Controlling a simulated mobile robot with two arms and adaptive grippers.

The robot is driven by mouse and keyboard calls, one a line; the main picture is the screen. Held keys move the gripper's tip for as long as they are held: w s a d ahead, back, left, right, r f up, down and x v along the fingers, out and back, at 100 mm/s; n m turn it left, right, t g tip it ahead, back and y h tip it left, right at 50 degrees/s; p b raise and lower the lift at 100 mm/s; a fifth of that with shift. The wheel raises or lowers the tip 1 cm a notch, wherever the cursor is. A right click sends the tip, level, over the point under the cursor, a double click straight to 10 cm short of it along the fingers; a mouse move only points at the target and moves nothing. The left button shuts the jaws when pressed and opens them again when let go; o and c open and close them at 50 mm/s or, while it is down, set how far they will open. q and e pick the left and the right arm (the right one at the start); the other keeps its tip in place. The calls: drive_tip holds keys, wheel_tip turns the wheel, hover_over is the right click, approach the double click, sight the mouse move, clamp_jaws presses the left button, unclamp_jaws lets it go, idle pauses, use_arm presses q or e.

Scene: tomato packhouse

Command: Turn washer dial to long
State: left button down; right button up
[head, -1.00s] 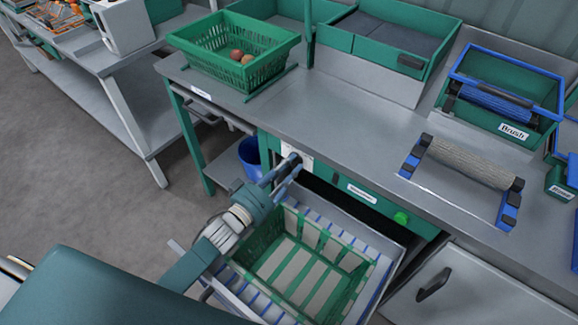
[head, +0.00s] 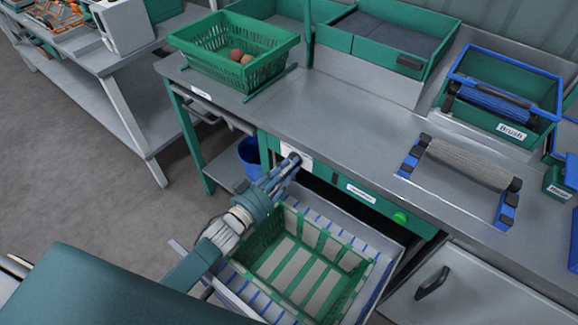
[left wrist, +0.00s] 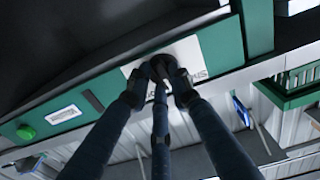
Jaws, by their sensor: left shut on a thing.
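The washer dial (left wrist: 161,67) is a dark round knob on a white plate (left wrist: 195,52) on the green front panel of the washer. My left gripper (left wrist: 160,82) is shut on the dial, its fingers around it. In the head view my left gripper (head: 287,166) reaches the white plate from the lower left, and its fingers mostly hide the dial. Lettering on the plate is partly covered, so the dial's setting cannot be read. My right gripper is not in view.
A green button (head: 400,217) and a label (head: 361,194) are on the panel right of the dial. Below, an open washer drawer holds an empty green crate (head: 352,262). A green basket (head: 190,55) with a few round items stands on the counter (head: 300,115).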

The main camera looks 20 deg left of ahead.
use_arm(q)
drive_tip(key=shift+a+f+m+b, duration=0.1)
drive_tip(key=shift+m+b, duration=0.1)
drive_tip(key=shift+m, duration=2.1)
drive_tip(key=shift+f+m+b, duration=0.1)
drive_tip(key=shift+m+b, duration=0.05)
drive_tip(key=shift+m, duration=2.15)
drive_tip(key=c, duration=1.5)
unclamp_jaws()
drive_tip(key=shift+c, duration=0.2)
drive_tip(key=shift+r, duration=0.1)
